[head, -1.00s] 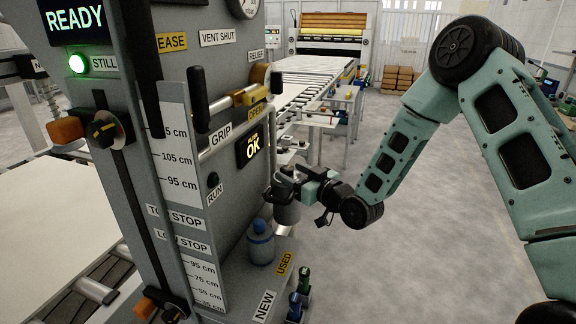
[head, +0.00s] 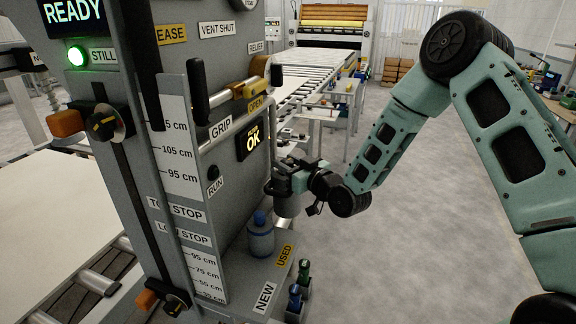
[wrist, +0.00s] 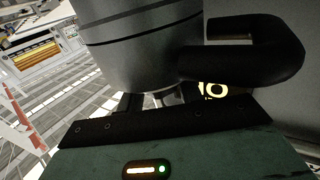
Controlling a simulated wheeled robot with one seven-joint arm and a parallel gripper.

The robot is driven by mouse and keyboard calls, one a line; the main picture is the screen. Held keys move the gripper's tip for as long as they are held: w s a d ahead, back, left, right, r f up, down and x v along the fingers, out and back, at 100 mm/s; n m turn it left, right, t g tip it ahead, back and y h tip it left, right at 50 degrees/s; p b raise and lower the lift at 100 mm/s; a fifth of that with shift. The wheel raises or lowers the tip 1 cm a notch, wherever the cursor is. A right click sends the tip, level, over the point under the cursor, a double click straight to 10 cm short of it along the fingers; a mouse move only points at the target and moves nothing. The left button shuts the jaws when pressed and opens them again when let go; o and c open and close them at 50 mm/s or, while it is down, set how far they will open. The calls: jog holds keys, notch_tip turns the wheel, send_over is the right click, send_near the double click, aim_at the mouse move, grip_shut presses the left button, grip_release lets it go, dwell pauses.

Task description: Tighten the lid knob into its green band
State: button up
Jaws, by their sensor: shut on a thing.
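My gripper (head: 283,176) is at the right side of the grey machine column (head: 205,165), at the top of a grey cylindrical canister (head: 287,207). It is shut on a part that I take to be the lid knob, but its fingers hide the knob in the head view. In the wrist view a large grey cylinder with dark seam lines (wrist: 140,50) fills the upper middle, just beyond the gripper's dark front edge. The fingertips are mostly hidden there. I cannot make out a green band in either view.
A black bent handle (wrist: 285,50) is close beside the cylinder. A blue-capped bottle (head: 261,238) stands on the ledge below, near small bottles (head: 297,290) by the NEW and USED labels. Open floor (head: 400,255) lies to the right.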

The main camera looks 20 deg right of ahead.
jog(key=m+h+b, duration=0.1)
jog(key=h, duration=0.1)
jog(key=m+t+h+b, duration=0.1)
jog(key=h+b, duration=0.1)
jog(key=shift+a+f+m, duration=0.15)
jog(key=shift+m, duration=0.15)
jog(key=shift+m+t+h+b, duration=0.3)
jog(key=shift+m+h+b, duration=0.8)
jog(key=shift+h, duration=0.4)
jog(key=shift+r, duration=0.2)
jog(key=o, duration=1)
jog(key=shift+s, duration=0.1)
